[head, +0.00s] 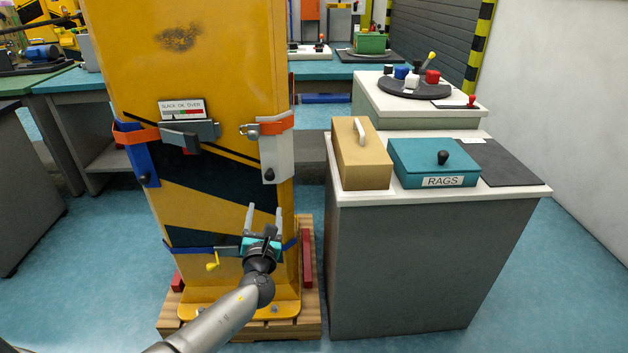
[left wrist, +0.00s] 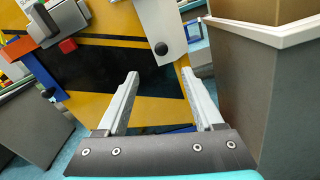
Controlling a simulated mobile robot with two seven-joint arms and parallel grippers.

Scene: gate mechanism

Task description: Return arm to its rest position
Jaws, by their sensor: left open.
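My left arm (head: 212,322) reaches in from the lower left in the head view. Its gripper (head: 263,212) is open and empty, in front of the lower part of a yellow post with black stripes (head: 190,75). In the left wrist view the open fingers (left wrist: 157,80) point toward the post (left wrist: 152,103), with nothing between them. I cannot tell from these views how far the fingertips are from its face. My right gripper is in neither view.
The post stands on a wooden pallet (head: 312,317) and carries orange and blue straps, with a gauge sign (head: 183,110). A grey cabinet (head: 400,270) at right bears a tan box (head: 365,165) and a teal RAGS box (head: 437,165). Blue floor (head: 560,300) is free at lower right.

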